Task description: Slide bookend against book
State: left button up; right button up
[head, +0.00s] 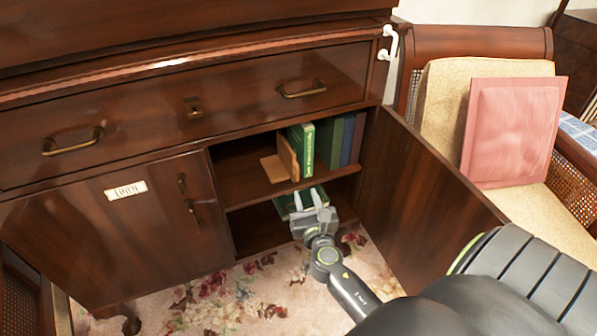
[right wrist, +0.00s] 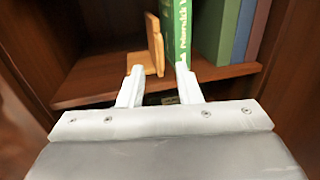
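The wooden L-shaped bookend (head: 288,158) stands on the cabinet's upper shelf, its flat base toward the left. In the right wrist view the bookend (right wrist: 154,45) is just left of the bright green book (right wrist: 176,28). The green book (head: 305,150) is upright beside it; I cannot tell whether they touch. My right gripper (head: 310,196) is in front of the cabinet opening, below and in front of the bookend. In the right wrist view its fingers (right wrist: 158,69) are apart with nothing between them. My left gripper is not in view.
Darker green, blue and reddish books (head: 342,139) stand right of the green book. The shelf (head: 240,196) is bare left of the bookend. Another green item (head: 286,207) lies on the lower level. The open door (head: 420,190) bounds the right side. An armchair with pink cushion (head: 512,130) stands beyond.

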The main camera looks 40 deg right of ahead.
aim_at(298, 170)
jog(key=b+x, duration=0.1)
jog(key=x, duration=0.8)
jog(key=shift+w+f, duration=0.1)
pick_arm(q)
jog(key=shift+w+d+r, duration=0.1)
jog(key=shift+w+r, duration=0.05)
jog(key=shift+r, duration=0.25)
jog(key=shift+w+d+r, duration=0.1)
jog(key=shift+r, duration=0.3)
pick_arm(e)
jog(key=shift+w+d, duration=0.25)
jog(key=shift+w, duration=0.2)
grip_shut()
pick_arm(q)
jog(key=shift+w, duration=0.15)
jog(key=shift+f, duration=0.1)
pick_arm(e)
jog(key=shift+d, duration=0.1)
